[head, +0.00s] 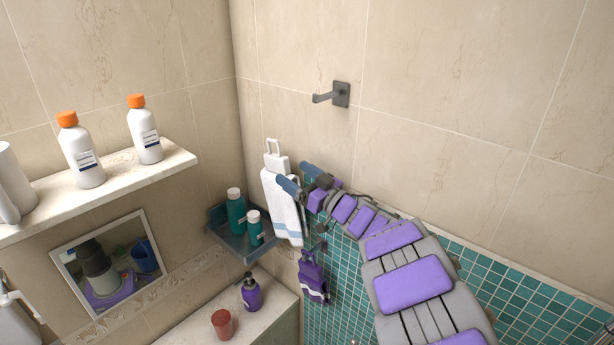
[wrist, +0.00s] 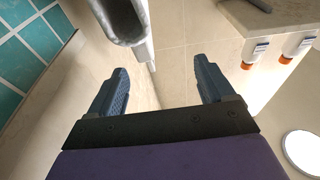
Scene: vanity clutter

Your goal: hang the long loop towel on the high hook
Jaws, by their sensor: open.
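The high hook (head: 340,94) is a dark grey peg on a square plate on the beige wall, with nothing on it. A white towel (head: 284,212) with pale blue stripes near its bottom hangs upright below and left of the hook. Its long white loop (head: 268,147) stands above it; what holds it up is hidden. My gripper (head: 291,173) is open at the towel's upper right, one finger overlapping the towel in the head view. In the wrist view my gripper (wrist: 158,88) has nothing between its fingers. A close grey rounded shape (wrist: 127,22) lies beyond them; I cannot tell what it is.
A corner tray (head: 240,246) with teal bottles is just left of the towel. A purple cloth (head: 313,277) hangs below. A shelf (head: 130,172) with white orange-capped bottles is at left. A pump bottle (head: 251,293) and red cup (head: 222,324) stand on the ledge. Wall around the hook is clear.

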